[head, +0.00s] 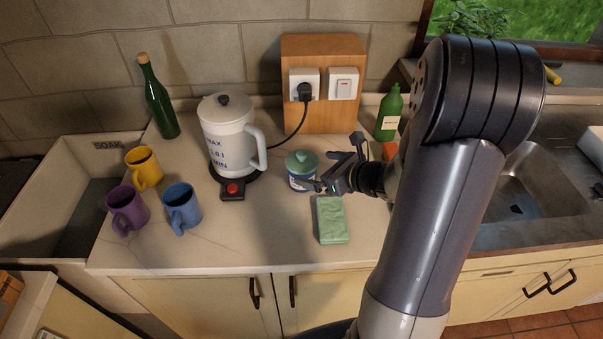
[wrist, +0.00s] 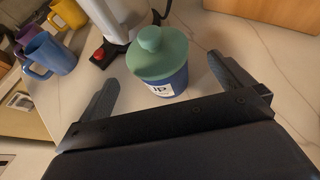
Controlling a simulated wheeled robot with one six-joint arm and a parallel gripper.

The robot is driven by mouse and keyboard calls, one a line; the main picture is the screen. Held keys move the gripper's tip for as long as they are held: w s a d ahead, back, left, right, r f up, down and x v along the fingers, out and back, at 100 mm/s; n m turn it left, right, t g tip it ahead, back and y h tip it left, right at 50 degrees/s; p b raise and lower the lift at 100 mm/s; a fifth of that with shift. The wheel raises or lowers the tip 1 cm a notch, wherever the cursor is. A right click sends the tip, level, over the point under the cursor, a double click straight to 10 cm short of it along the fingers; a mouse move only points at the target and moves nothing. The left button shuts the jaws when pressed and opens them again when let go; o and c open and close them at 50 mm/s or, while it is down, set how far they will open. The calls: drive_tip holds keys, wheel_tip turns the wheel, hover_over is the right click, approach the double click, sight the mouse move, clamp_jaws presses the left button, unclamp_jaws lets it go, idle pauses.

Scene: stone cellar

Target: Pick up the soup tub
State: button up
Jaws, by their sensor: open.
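The soup tub (head: 301,172) is a small blue tub with a white label and a green knobbed lid. It stands upright on the counter, just right of the kettle's base. In the wrist view the tub (wrist: 163,82) sits ahead of my gripper (wrist: 165,85), between the two spread fingers. My gripper (head: 335,168) is open and empty, at the tub's right side in the head view.
A white kettle (head: 224,135) on a black base with a red switch stands close left of the tub. A green sponge-like block (head: 331,219) lies in front. Yellow (head: 145,167), purple (head: 127,209) and blue (head: 181,207) mugs, and a green bottle (head: 158,104), stand left. A sink (head: 520,195) is right.

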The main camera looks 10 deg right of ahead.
drive_tip(key=shift+p+x, duration=0.6)
drive_tip(key=shift+x, duration=2.8)
drive_tip(key=shift+s, duration=0.1)
drive_tip(key=shift+c, duration=0.4)
drive_tip(key=c, duration=1.1)
